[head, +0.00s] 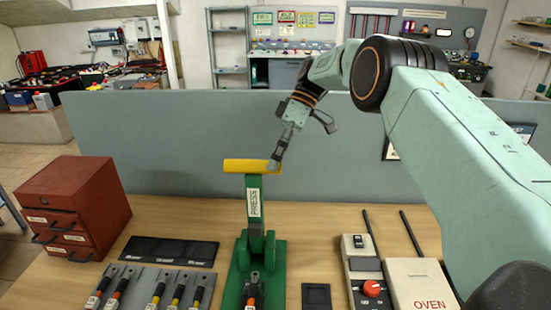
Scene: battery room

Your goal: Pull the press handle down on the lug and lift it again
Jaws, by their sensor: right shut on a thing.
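The green press (257,250) stands on the wooden table at the middle front. Its lever, labelled PRESS (254,205), points up and ends in a yellow crossbar handle (245,166). My right gripper (275,163) is shut on the right end of the yellow handle. The lug (251,290) with a dark cable end sits at the foot of the press, low in the picture. The handle is raised, well above the lug. My left gripper is not in view.
A red drawer cabinet (70,205) stands at the left. A grey rack (150,288) with several cables lies left of the press, below a dark three-part tray (168,251). A dial device (365,275) and an OVEN box (420,285) stand at the right. A grey partition (170,140) rises behind.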

